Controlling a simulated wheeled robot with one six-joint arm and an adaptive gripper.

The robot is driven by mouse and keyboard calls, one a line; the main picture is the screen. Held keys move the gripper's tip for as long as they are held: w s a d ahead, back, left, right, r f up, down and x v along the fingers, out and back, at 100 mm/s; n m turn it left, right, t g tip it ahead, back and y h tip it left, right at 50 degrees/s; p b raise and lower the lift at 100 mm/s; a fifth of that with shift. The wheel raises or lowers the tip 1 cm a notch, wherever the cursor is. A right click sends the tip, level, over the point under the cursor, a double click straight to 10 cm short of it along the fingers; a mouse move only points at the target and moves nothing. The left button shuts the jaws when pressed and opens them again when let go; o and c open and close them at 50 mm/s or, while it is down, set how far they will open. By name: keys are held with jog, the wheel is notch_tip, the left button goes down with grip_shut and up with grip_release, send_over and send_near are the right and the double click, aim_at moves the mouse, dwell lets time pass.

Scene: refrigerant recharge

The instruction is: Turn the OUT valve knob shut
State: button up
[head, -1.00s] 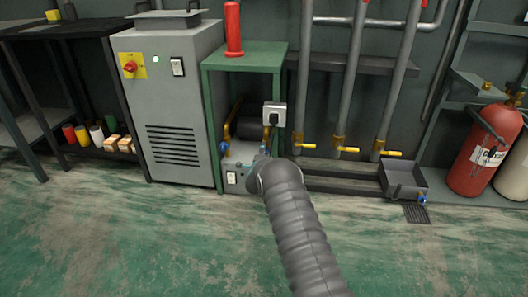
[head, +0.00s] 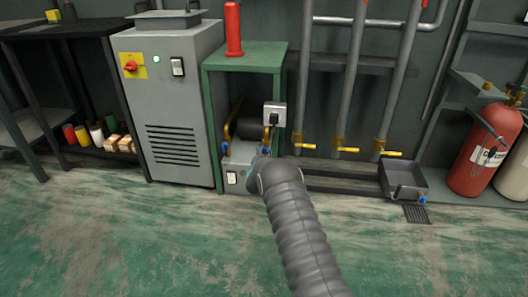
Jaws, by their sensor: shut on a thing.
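The recovery unit (head: 240,152) is a small grey machine with a brass-coloured handle, standing low inside the green frame. A blue knob (head: 225,148) shows at its left side. My gripper (head: 262,158) is at the right part of the unit, small and mostly hidden behind my own grey arm. It is shut on a blue knob there, which I take to be the OUT valve knob; little of the knob shows. I cannot read any label or the knob's angle.
A grey cabinet (head: 172,110) stands close on the left of the green frame (head: 246,56). A socket box with a black plug (head: 274,116) hangs just above my gripper. Pipes with yellow-handled valves (head: 346,150) stand to the right. The floor in front is clear.

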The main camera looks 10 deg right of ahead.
jog(key=o, duration=1.1)
jog(key=shift+o, duration=0.2)
jog(key=v, duration=0.8)
jog(key=shift+a, duration=0.1)
